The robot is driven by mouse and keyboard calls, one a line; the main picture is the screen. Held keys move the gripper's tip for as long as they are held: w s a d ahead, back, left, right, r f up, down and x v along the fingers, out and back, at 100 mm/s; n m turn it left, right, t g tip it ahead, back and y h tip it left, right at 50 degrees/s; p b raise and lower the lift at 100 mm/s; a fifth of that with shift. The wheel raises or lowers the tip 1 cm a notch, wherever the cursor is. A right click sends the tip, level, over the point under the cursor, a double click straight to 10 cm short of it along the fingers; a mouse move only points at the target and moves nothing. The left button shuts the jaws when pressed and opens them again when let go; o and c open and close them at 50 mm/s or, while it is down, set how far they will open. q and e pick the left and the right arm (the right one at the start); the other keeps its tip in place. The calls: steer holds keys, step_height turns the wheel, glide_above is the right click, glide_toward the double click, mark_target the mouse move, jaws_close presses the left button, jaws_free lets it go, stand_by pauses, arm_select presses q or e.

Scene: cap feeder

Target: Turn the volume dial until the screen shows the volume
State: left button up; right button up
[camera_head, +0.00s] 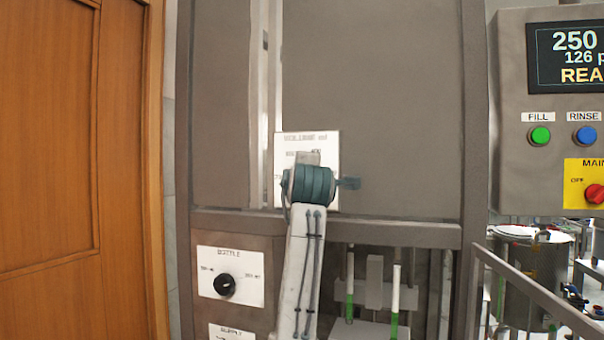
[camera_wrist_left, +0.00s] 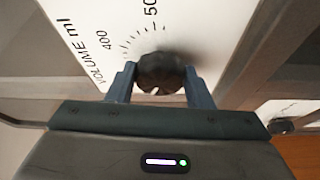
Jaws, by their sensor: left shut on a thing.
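The volume dial (camera_wrist_left: 162,70) is a dark round knob on a white plate (camera_wrist_left: 90,20) marked "VOLUME ml", with 400 and a partly cut-off number beginning 50 in the left wrist view. My left gripper (camera_wrist_left: 160,84) has one finger on each side of the knob and is shut on it. A small pale mark shows at the knob's lower edge. In the head view my left gripper (camera_head: 315,183) hides the dial and part of the volume plate (camera_head: 329,146). The screen (camera_head: 567,57) reads "250", "126 p" and "REA", cut off at the right. My right gripper is not in view.
Below left is a BOTTLE plate (camera_head: 245,262) with a black knob (camera_head: 224,285). A green FILL button (camera_head: 540,135), a blue RINSE button (camera_head: 585,135) and a red knob (camera_head: 595,193) sit right. A rail (camera_head: 535,292) and steel tank (camera_head: 538,270) stand lower right.

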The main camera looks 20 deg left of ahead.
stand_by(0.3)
arm_select(q)
steer(key=o, duration=1)
steer(key=b+v, duration=0.4)
steer(key=v, duration=0.6)
steer(key=shift+s+d, duration=0.25)
steer(key=shift+s, duration=0.05)
steer(key=shift+f, duration=0.1)
